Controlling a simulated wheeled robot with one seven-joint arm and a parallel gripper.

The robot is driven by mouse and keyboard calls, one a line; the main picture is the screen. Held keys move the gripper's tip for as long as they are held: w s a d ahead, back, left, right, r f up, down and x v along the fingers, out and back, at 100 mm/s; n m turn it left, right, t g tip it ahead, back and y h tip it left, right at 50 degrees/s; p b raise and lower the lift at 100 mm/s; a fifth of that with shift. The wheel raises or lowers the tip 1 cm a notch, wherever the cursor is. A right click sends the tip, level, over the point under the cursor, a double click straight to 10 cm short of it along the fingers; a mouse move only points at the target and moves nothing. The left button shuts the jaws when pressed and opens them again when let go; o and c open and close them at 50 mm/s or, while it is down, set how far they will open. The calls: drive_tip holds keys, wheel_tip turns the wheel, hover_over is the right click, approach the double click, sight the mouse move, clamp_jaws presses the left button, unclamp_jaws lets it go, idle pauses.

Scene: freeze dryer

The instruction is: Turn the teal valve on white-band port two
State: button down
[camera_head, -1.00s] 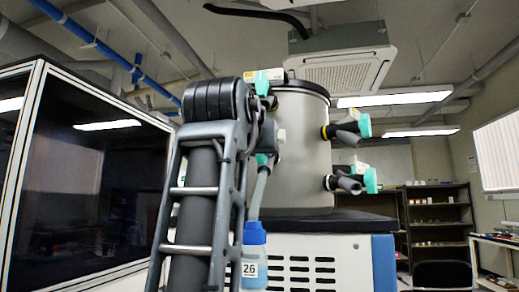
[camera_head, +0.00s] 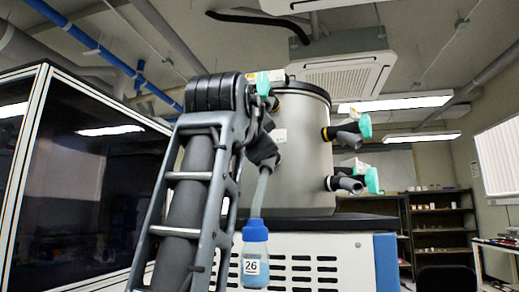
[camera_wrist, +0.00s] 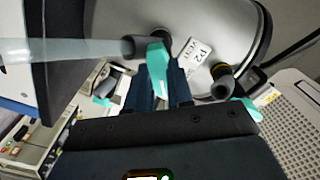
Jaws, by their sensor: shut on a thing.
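The teal valve handle (camera_wrist: 158,72) sits on a port beside the P2 label (camera_wrist: 196,52) on the grey chamber (camera_head: 300,150). In the wrist view, my gripper (camera_wrist: 158,85) is shut on this handle, with a dark finger on each side of it. A translucent tube (camera_wrist: 75,50) runs from the dark connector of this port and hides part of it. In the head view, the tube leads down to a blue-capped bottle (camera_head: 254,255) marked 26. My arm hides much of this port there, and I cannot make out its band colour.
Two other ports with teal handles, an upper one (camera_head: 365,126) and a lower one (camera_head: 372,181), stick out on the chamber's right. Another teal handle (camera_head: 263,84) is near its upper left. A dark glass cabinet (camera_head: 85,180) stands left of my arm.

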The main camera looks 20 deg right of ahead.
drive_tip(key=shift+m, duration=0.7)
drive_tip(key=c, duration=1)
unclamp_jaws()
drive_tip(key=b+v, duration=0.1)
drive_tip(key=v, duration=0.6)
drive_tip(key=shift+s+a, duration=0.25)
drive_tip(key=shift+s, duration=0.05)
